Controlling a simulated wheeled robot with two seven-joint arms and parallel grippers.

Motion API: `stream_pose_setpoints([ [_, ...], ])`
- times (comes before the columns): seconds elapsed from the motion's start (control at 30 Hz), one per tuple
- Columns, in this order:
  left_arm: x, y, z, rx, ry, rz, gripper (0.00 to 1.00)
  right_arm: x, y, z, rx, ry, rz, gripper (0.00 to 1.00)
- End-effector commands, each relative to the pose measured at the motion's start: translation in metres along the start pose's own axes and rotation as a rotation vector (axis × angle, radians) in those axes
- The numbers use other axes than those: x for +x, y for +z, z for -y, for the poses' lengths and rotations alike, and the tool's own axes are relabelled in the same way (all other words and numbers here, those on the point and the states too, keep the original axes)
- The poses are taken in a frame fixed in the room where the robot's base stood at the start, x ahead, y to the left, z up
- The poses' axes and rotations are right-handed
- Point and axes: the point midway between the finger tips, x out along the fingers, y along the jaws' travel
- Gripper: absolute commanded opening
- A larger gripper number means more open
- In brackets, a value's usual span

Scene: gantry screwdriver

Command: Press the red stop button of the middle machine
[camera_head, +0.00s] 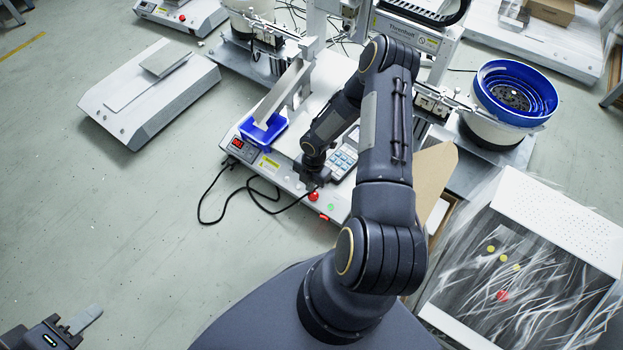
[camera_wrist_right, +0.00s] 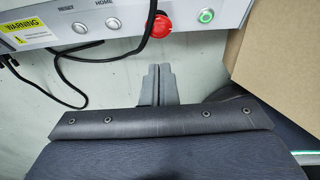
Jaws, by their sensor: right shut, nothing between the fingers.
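The red stop button (camera_head: 313,197) is on the front panel of the middle machine (camera_head: 285,165). It shows large at the top of the right wrist view (camera_wrist_right: 159,25). My right gripper (camera_head: 316,184) is shut and empty, close to the button in the head view. In the right wrist view its fingertips (camera_wrist_right: 157,68) appear just below the button, with a small gap in the picture; I cannot tell the exact depth. My left gripper (camera_head: 84,319) is at the lower left, far from the machine, and its opening is unclear.
A green-ringed button (camera_wrist_right: 206,16) sits right of the red one; reset and home buttons are left. A black cable (camera_head: 250,190) loops before the panel. A cardboard box (camera_wrist_right: 280,50) stands close on the right. A blue bowl feeder (camera_head: 515,90) stands behind right.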

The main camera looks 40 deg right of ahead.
Motion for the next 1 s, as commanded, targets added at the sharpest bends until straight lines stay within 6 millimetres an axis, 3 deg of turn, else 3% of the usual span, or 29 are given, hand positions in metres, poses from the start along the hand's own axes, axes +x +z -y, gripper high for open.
stream_pose_setpoints([
  [0.03,0.008,0.004,0.004,0.000,0.000,0.000,0.36,0.016,0.000,0.000,-0.001,-0.002,-0.001,0.00],
  [0.1,0.013,0.007,0.006,0.000,0.000,0.000,0.36,0.029,0.001,0.000,0.000,-0.001,0.000,0.00],
  [0.3,0.023,0.011,0.010,0.000,0.000,0.000,0.36,0.049,0.015,0.000,0.002,0.001,0.000,0.00],
  [0.77,0.024,0.012,0.011,0.000,0.000,0.000,0.36,0.053,0.019,0.000,0.000,0.001,0.001,0.00],
  [1.0,0.039,0.020,0.018,0.000,0.000,0.000,0.36,0.074,0.022,0.000,0.000,0.000,0.001,0.00],
])
